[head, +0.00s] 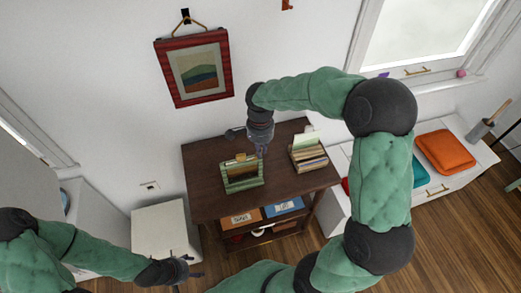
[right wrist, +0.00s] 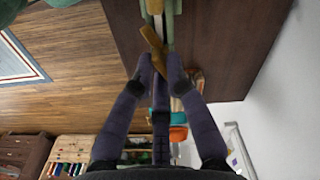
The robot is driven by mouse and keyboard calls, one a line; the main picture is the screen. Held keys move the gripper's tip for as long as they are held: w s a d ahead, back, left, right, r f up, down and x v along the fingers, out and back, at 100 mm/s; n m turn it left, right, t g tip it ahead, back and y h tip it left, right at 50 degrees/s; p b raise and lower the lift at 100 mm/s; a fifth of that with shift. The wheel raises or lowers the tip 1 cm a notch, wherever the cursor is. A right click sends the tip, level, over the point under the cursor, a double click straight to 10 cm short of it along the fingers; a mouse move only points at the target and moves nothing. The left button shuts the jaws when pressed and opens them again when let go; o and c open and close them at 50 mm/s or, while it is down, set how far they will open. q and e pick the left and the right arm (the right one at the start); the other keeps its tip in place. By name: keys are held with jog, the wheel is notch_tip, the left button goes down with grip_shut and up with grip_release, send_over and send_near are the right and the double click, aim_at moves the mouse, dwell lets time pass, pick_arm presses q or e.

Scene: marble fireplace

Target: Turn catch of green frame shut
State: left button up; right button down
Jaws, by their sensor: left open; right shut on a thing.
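The green frame (head: 243,174) stands on the dark wooden table, below my right gripper (head: 261,149). In the right wrist view, part of the green frame (right wrist: 146,12) shows at the top edge. The catch (right wrist: 155,52) is a brass-coloured tab set at a slant across the line of the frame. My right gripper (right wrist: 159,70) is shut on the catch, with its two fingertips at the tab's near end. My left gripper (head: 193,272) is open and empty, low at the left, away from the frame. The catch is too small to read clearly in the head view.
The wooden table (head: 205,160) has bare top around the frame. A box of cards (head: 309,153) stands to the right. Labelled bins (head: 241,217) sit on the shelf below. A red-framed picture (head: 193,68) hangs on the wall. A white cabinet (head: 159,229) stands at the left.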

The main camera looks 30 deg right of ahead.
jog(key=m+b, duration=0.1)
jog(key=m, duration=0.4)
jog(key=shift+a, duration=0.1)
dwell(0.5)
jog(key=c, duration=1.2)
grip_release()
notch_tip(320, 180, up, 12)
jog(key=shift+r, duration=0.1)
